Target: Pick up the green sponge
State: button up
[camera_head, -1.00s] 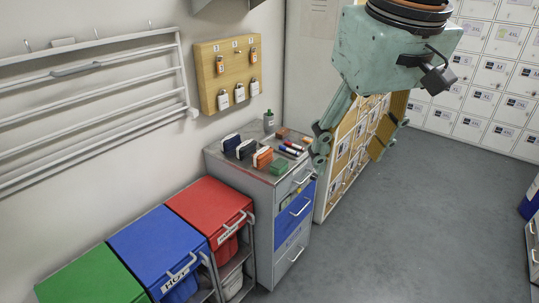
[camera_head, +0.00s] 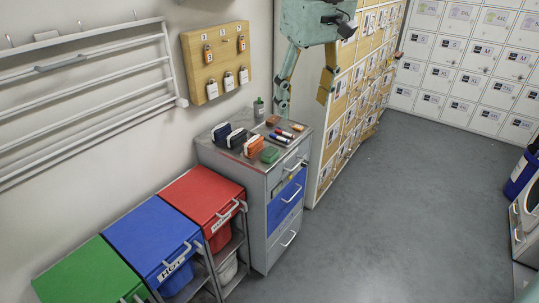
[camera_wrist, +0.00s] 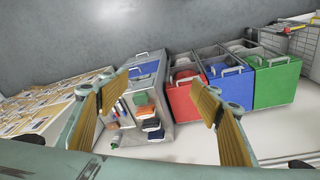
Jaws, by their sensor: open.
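The green sponge (camera_head: 269,154) lies near the front edge of the grey drawer cabinet's top (camera_head: 222,157), in front of an orange item and next to several markers. In the wrist view the sponge (camera_wrist: 141,99) shows between the fingers, some distance away. My gripper (camera_head: 304,92) is open and empty. In the head view it hangs above and behind the cabinet's right rear, apart from the sponge. In the wrist view my gripper's tan finger pads (camera_wrist: 150,108) stand wide apart.
Dark blue items (camera_head: 236,138), an orange item (camera_head: 254,146), markers (camera_head: 280,138) and a small bottle (camera_head: 259,108) share the cabinet top. Red (camera_head: 203,196), blue (camera_head: 150,238) and green (camera_head: 88,275) bins stand left. A wooden rack (camera_head: 345,120) stands right. The floor in front is clear.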

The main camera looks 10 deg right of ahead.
jog(key=w+f+n+p, duration=0.1)
jog(key=w+f, duration=0.2)
jog(key=w, duration=0.7)
jog(key=n+g+p, duration=0.2)
jog(key=n+p, duration=0.2)
send_over(270, 151)
notch_tip(270, 151, down, 23)
jog(key=shift+a+f, duration=0.1)
jog(key=shift+f, duration=0.05)
jog(key=shift+f, duration=4.15)
jog(key=shift+f, duration=0.15)
jog(key=shift+s+f, duration=0.1)
jog(key=shift+f, duration=2.4)
